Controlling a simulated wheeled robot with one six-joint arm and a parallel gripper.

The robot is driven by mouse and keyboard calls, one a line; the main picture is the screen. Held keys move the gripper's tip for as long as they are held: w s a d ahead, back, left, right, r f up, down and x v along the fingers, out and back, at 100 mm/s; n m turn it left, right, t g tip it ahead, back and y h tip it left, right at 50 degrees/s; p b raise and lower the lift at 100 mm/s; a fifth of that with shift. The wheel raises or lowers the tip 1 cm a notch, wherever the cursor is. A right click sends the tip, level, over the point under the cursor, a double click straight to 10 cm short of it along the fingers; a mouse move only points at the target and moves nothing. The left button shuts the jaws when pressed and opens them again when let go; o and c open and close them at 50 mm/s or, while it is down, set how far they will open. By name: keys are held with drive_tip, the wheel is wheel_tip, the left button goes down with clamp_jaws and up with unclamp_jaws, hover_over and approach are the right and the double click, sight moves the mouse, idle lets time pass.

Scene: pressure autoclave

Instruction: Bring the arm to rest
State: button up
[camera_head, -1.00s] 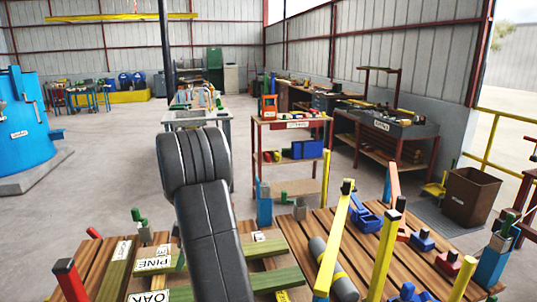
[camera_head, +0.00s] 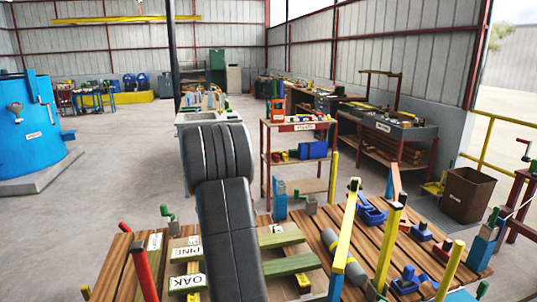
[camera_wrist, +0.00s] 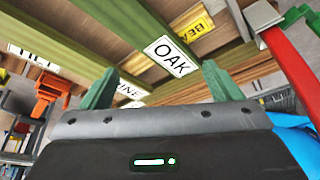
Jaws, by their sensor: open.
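My arm (camera_head: 228,230) rises in the middle of the head view, in front of the wooden bench (camera_head: 112,272). My gripper (camera_wrist: 160,66) shows in the wrist view with its two green fingers apart and nothing between them. It is hidden in the head view. Beyond the fingers, the wrist view shows green beams with an OAK label (camera_wrist: 171,57) and a yellow label (camera_wrist: 193,28). A partly covered label lies between the fingers. Whether the fingers touch any beam I cannot tell.
The bench holds the OAK label (camera_head: 187,282), a grey cylinder (camera_head: 343,258), a slanted yellow bar (camera_head: 345,235) and blue clamps (camera_head: 372,213). A red shelf (camera_head: 265,165) stands behind it. A blue tank (camera_head: 28,125) is at the left and a brown bin (camera_head: 467,194) at the right. Open floor (camera_head: 110,165) lies between.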

drive_tip(key=d+r+m+t+h+p, duration=0.1)
drive_tip(key=d+r+m+p, duration=0.1)
drive_tip(key=d, duration=0.4)
drive_tip(key=shift+w+d+m+p, duration=0.25)
drive_tip(key=shift+m+p, duration=0.4)
drive_tip(key=shift+m, duration=0.75)
drive_tip(key=shift+s+r, duration=0.1)
drive_tip(key=shift+s, duration=0.1)
